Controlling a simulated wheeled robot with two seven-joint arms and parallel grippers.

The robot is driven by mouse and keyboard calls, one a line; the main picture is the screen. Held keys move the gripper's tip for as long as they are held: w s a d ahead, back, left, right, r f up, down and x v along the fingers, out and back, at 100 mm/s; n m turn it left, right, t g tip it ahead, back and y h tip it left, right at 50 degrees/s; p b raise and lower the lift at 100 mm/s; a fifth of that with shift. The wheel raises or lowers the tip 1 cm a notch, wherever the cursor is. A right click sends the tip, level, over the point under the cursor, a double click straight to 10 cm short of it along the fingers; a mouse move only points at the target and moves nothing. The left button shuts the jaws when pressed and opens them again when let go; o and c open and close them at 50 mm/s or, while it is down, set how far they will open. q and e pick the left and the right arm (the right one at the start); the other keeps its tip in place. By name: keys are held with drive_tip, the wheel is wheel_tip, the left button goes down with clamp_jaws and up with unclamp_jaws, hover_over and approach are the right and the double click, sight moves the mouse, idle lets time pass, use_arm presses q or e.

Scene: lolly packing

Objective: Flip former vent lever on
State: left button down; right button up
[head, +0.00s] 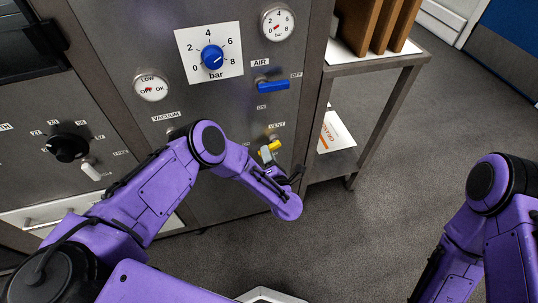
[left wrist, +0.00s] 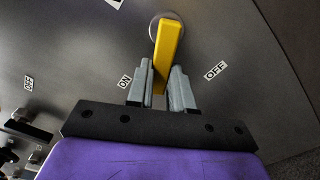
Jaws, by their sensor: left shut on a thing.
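The yellow vent lever (head: 274,145) is on the grey panel, just below the VENT label (head: 277,125). In the left wrist view the lever (left wrist: 169,42) hangs from its round pivot, tilted slightly, between the ON label (left wrist: 125,77) on the left and the OFF label (left wrist: 215,70) on the right. My left gripper (head: 266,153) is at the lever; in the left wrist view its two grey fingers (left wrist: 162,88) are on either side of the lever's free end, shut on it. My right arm is at the right edge of the head view; its gripper is out of view.
Above the vent lever is a blue AIR lever (head: 273,86). A blue pressure knob (head: 212,57) and round gauges are higher up. A metal shelf (head: 372,67) with brown boards stands just right of the panel. The grey floor (head: 390,190) between my arms is clear.

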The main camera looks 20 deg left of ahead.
use_arm(q)
drive_tip(key=shift+s+a+r+m+p, duration=0.15)
drive_tip(key=shift+r+m, duration=0.35)
drive_tip(key=shift+m, duration=0.85)
drive_tip(key=shift+w+d+r+m+p, duration=0.15)
drive_tip(key=shift+r+m, duration=0.3)
drive_tip(key=shift+m, duration=0.9)
drive_tip(key=shift+s+a, duration=0.1)
drive_tip(key=c, duration=1)
unclamp_jaws()
drive_tip(key=v, duration=1)
drive_tip(key=shift+s+b, duration=0.2)
drive_tip(key=shift+b, duration=0.2)
